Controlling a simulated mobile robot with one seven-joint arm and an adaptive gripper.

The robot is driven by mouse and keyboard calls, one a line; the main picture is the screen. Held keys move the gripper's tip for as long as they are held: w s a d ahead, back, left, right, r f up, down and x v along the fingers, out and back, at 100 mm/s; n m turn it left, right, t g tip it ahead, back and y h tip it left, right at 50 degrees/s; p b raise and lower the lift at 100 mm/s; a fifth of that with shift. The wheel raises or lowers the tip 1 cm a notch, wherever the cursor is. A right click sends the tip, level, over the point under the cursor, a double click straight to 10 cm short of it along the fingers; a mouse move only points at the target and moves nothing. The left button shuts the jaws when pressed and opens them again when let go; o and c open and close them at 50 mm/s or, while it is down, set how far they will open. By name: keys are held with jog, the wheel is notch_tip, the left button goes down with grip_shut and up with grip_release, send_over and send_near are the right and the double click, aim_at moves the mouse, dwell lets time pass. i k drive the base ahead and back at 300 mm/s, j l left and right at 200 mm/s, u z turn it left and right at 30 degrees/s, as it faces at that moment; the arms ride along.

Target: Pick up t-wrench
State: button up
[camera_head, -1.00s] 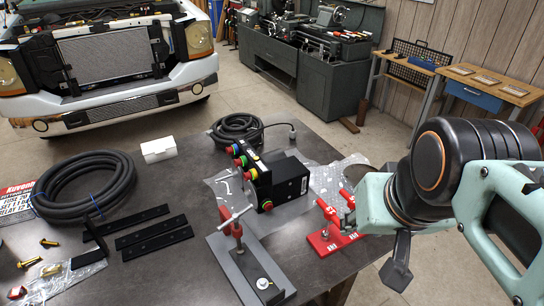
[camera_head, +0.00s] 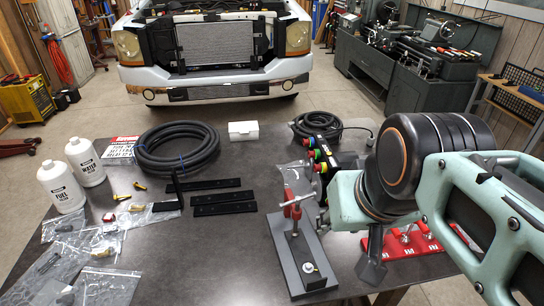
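A control box with coloured buttons (camera_head: 318,160) stands behind the tool, partly covered by my arm. A red fixture (camera_head: 405,243) lies to the right. Black bars (camera_head: 223,202), a coiled hose (camera_head: 176,150), white bottles (camera_head: 60,187) and bags lie left.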

aim_at(406, 239)
jog(key=k+u, duration=0.2)
jog(key=l+z, duration=0.1)
jog(key=z, duration=0.6)
jog(key=i+l+z, duration=0.1)
jog(key=z, duration=0.2)
jog(key=i+l+u, duration=0.15)
jog(key=l+u, duration=0.15)
jog(key=i+l+u, duration=0.1)
jog(key=l+u, duration=0.55)
jog(key=l, duration=0.15)
jog(key=k+j, duration=0.3)
jog(key=j, duration=0.15)
jog(key=i+l, duration=0.35)
jog(key=l, duration=0.15)
